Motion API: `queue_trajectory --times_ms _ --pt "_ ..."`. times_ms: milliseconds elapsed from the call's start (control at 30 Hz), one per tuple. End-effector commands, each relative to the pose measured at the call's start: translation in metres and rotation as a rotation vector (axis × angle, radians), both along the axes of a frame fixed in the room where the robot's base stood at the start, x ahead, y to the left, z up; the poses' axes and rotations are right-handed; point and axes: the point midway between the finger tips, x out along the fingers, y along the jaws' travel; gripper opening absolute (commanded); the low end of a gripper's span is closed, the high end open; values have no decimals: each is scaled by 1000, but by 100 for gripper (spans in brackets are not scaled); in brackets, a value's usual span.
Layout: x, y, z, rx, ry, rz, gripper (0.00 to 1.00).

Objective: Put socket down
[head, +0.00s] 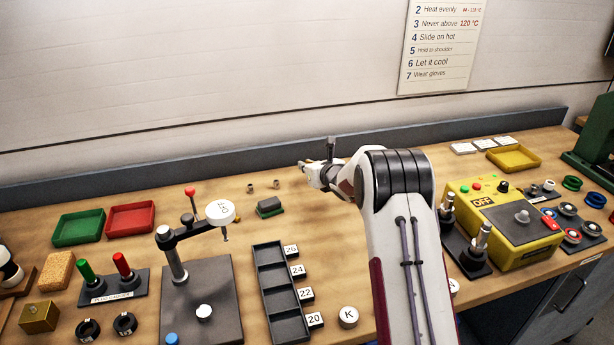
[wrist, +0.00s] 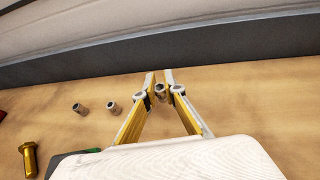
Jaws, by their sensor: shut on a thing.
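My gripper (wrist: 160,88) is closed around a small grey metal socket (wrist: 160,90) near the middle of the wrist view. The socket sits between the two yellow-sided fingers, close to their tips. Whether its bottom touches the wooden bench (wrist: 245,110) or hangs just above it I cannot tell. In the head view my gripper (head: 306,165) is over the back of the bench, and the held socket cannot be made out there. Two similar sockets stand to its left, a nearer one (wrist: 112,107) and a farther one (wrist: 78,108), both apart from my fingers.
A grey-and-green block (head: 269,207) lies front-left of my gripper. A dark compartment tray (head: 256,262) with number tags is nearer the front. A grey back rail (head: 245,160) runs behind. A brass bolt (wrist: 29,158) lies at left in the wrist view. Bench right of the fingers is clear.

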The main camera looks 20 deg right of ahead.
Motion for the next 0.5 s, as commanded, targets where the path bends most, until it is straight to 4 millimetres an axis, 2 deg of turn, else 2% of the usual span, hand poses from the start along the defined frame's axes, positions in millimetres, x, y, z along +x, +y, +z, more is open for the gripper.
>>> queue_trajectory --times_ms 333,500 --pt "0 0 -1 0 -1 0 0" --pt "0 0 -14 0 1 -1 0"
